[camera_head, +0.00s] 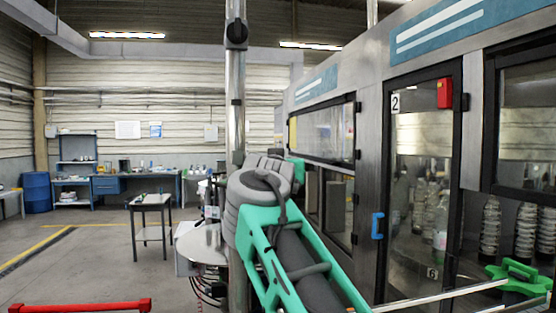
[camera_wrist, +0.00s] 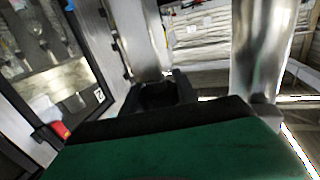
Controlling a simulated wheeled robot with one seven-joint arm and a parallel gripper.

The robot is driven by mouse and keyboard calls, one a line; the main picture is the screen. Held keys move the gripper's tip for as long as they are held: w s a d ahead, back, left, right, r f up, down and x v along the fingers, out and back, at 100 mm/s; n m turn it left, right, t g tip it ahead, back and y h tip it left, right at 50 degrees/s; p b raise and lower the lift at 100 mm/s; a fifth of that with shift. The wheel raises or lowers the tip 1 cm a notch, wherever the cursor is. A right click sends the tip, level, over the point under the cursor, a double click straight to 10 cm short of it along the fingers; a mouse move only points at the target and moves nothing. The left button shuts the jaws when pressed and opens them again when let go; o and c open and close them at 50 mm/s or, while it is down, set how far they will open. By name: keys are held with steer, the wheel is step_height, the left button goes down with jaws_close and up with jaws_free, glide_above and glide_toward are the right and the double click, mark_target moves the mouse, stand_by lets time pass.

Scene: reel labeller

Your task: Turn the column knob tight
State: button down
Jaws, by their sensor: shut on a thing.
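A bright metal column (camera_head: 236,130) stands upright left of the middle in the head view, with a black round fitting (camera_head: 236,33) near its top. My green and grey arm reaches up in front of its lower part and hides my gripper there. In the wrist view the dark jaws of my gripper (camera_wrist: 167,88) are close together beyond the green body, shut on the column knob. The knob is mostly hidden and its outline is hard to make out. A shiny metal tube (camera_wrist: 262,45) rises close by on the right.
The labelling machine's glazed door (camera_head: 415,180) with its blue handle (camera_head: 377,226) stands to the right. A small table (camera_head: 150,203) and a workbench (camera_head: 125,185) stand at the left. A red bar (camera_head: 80,307) crosses the lower left. The floor at left is mostly open.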

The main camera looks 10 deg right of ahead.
steer(key=shift+s+d+r+m+g+h+p, duration=0.1)
steer(key=shift+s+d+m+g+h+p, duration=0.1)
steer(key=shift+m+g+h+p, duration=0.75)
steer(key=shift+s+d+f+m+g+h+p, duration=0.15)
steer(key=shift+m+g+h+p, duration=0.35)
steer(key=shift+m+h+p, duration=0.7)
steer(key=shift+s+d+r+m+g+h+p, duration=0.15)
steer(key=shift+m+g+h+p, duration=0.55)
steer(key=shift+h+p, duration=0.7)
steer(key=shift+d+h, duration=0.1)
steer(key=shift+h, duration=0.25)
steer(key=c, duration=0.9)
jaws_free()
steer(key=shift+w, duration=0.1)
steer(key=shift+c, duration=0.2)
